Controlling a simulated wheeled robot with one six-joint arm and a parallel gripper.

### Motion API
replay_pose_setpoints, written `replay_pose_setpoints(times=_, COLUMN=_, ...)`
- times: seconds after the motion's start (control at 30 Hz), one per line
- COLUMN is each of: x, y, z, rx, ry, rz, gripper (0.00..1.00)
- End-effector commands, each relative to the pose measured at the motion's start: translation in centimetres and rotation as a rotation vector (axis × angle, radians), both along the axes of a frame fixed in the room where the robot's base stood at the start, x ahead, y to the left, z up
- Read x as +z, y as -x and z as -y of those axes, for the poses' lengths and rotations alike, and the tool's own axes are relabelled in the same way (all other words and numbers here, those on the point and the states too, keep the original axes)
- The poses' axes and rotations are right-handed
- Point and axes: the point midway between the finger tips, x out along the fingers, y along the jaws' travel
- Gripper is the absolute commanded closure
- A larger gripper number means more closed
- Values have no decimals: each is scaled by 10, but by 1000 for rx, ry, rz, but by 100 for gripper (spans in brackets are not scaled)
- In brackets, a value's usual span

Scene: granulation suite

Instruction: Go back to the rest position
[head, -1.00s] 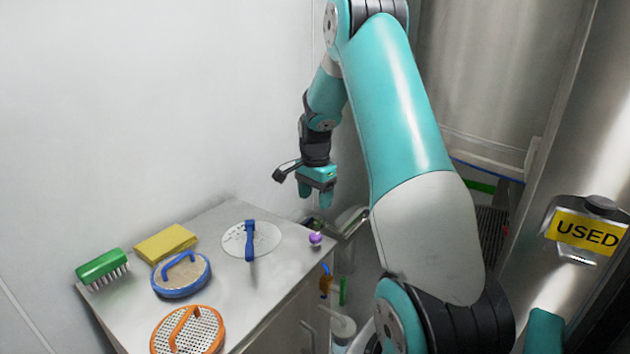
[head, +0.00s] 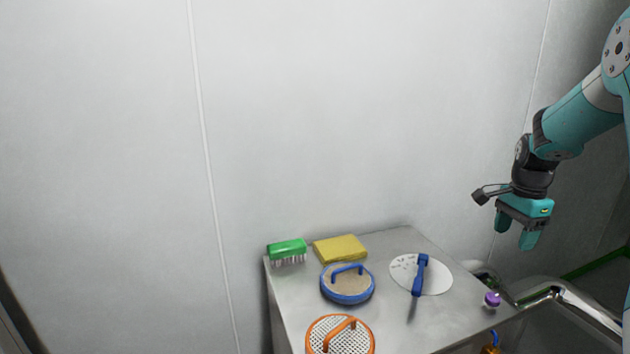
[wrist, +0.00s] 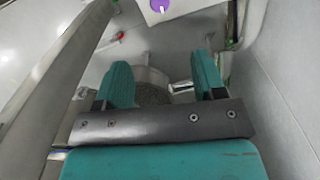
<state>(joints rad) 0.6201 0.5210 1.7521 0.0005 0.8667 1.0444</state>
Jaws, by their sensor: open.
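My gripper (head: 516,238) hangs at the right of the head view, pointing down, above and to the right of the metal table. Its two teal fingers are apart with nothing between them. In the wrist view the same open gripper (wrist: 164,82) shows over the floor area, with a grey rounded object (wrist: 152,92) far below between the fingers; I cannot tell what it is.
A metal table (head: 390,325) holds a green brush (head: 287,249), yellow sponge (head: 340,249), blue-rimmed sieve (head: 347,292), orange sieve (head: 341,343), white disc with blue handle (head: 437,277) and purple-topped item (head: 491,300). A metal pipe (head: 570,296) runs right of it. A wall stands behind.

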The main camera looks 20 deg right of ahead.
Motion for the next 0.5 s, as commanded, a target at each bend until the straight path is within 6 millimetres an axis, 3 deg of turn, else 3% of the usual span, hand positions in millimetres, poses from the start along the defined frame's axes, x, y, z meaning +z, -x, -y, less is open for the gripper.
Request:
replay_pose_setpoints(times=0.07, x=3, y=-2, z=-8, rx=32, ry=-1, rz=5, gripper=37)
replay_pose_setpoints(times=0.17, x=15, y=-8, z=-41, rx=167, ry=-11, rz=24, gripper=37)
replay_pose_setpoints(times=0.27, x=33, y=-10, z=-102, rx=426, ry=-26, rz=61, gripper=37)
replay_pose_setpoints(times=0.33, x=48, y=-4, z=-156, rx=660, ry=-43, rz=95, gripper=37)
replay_pose_setpoints(times=0.43, x=65, y=20, z=-232, rx=1008, ry=-69, rz=149, gripper=37)
replay_pose_setpoints(times=0.5, x=74, y=47, z=-282, rx=1255, ry=-90, rz=191, gripper=37)
